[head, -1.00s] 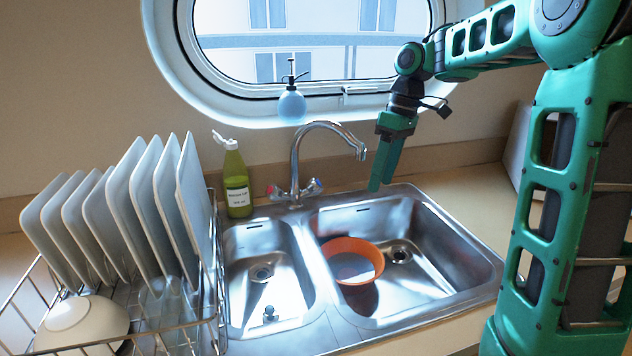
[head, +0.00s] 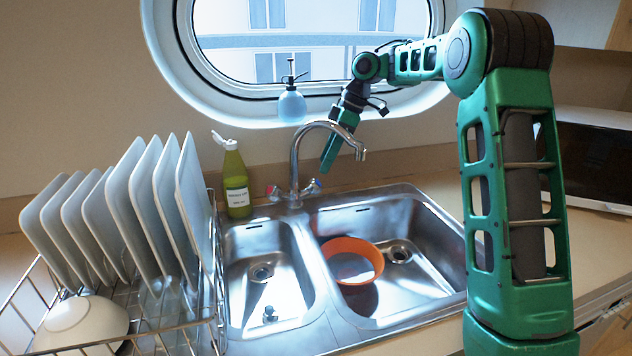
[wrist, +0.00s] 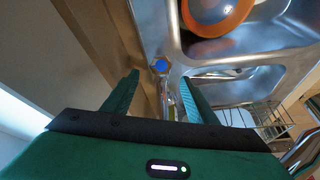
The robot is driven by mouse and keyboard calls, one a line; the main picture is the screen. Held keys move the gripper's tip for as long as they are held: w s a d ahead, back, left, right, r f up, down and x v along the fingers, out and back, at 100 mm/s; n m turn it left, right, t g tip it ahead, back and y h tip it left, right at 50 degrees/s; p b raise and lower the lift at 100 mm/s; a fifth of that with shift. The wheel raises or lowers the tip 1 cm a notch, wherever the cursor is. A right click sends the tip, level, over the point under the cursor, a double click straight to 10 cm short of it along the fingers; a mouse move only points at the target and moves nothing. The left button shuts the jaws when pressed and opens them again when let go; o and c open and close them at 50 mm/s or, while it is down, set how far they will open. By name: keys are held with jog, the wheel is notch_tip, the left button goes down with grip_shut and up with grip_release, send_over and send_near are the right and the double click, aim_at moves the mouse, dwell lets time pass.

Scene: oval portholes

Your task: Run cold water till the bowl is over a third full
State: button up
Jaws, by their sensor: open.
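The orange bowl (head: 349,244) stands in the right basin of the sink, and its rim shows at the top of the wrist view (wrist: 228,22). Its inside looks pale grey; I cannot tell a water level. The chrome tap (head: 296,160) arches over the sink with no stream visible at its spout. Its blue-marked knob (head: 313,186) is on the right, its red-marked knob (head: 272,191) on the left. My gripper (head: 327,168) is open and empty, just above and behind the blue knob. In the wrist view the blue cap (wrist: 161,65) appears between the fingertips (wrist: 160,76), apart from both.
A dish rack (head: 150,325) with several plates stands left of the sink. A green bottle (head: 236,182) is left of the tap. A blue spray bottle (head: 292,105) sits on the porthole sill. A dark-fronted appliance (head: 596,160) stands at the right.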

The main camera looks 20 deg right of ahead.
aim_at(317, 180)
jog(key=x, duration=0.7)
jog(key=shift+f, duration=0.1)
jog(key=c, duration=1.1)
